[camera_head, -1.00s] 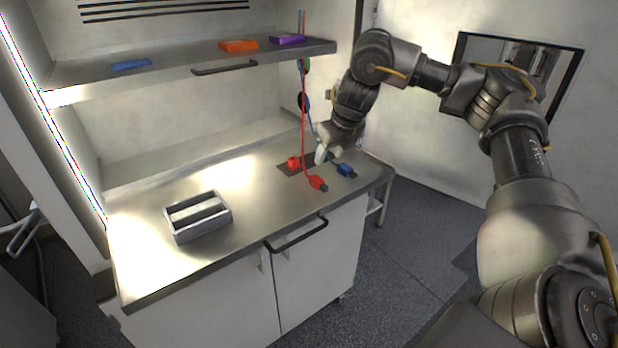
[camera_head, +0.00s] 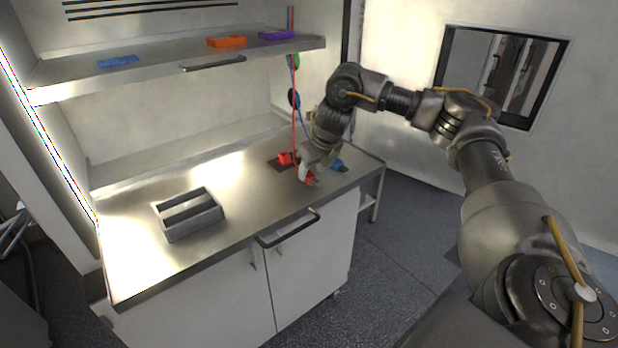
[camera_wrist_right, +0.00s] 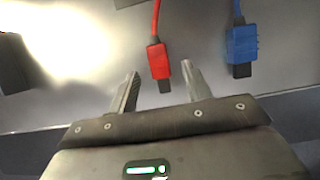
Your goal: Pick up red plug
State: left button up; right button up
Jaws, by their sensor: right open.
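The red plug (camera_wrist_right: 159,62) hangs on a red cable and lies near the front edge of the metal worktop. In the right wrist view it is between the two open fingers of my right gripper (camera_wrist_right: 161,92), with a gap on each side. Its dark tip points toward the gripper body. In the head view my right gripper (camera_head: 309,176) is low over the worktop and covers most of the red plug (camera_head: 311,181). My left gripper is not in view.
A blue plug (camera_wrist_right: 241,45) lies just right of the red one. A red block (camera_head: 285,158) sits behind on a dark patch. A grey slotted tray (camera_head: 190,222) stands on the left of the worktop (camera_head: 135,265). A shelf (camera_head: 150,73) hangs above.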

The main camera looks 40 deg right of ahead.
jog(key=shift+x, duration=1.15)
jog(key=shift+r, duration=0.1)
jog(key=shift+c, duration=0.9)
jog(key=c, duration=0.8)
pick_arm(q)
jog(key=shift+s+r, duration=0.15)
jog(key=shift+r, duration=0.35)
pick_arm(e)
jog(key=shift+c, duration=0.2)
jog(key=shift+w, duration=0.1)
jog(key=shift+r+b, duration=0.4)
jog(key=shift+r, duration=0.05)
notch_tip(320, 180, up, 3)
jog(key=shift+r+b, duration=0.1)
jog(key=shift+b, duration=0.25)
pick_arm(q)
jog(key=shift+p, duration=0.85)
pick_arm(e)
jog(key=s+a+r, duration=0.4)
jog(key=s+r, duration=0.4)
jog(key=s, duration=0.5)
jog(key=shift+s+r, duration=0.3)
jog(key=shift+r, duration=0.1)
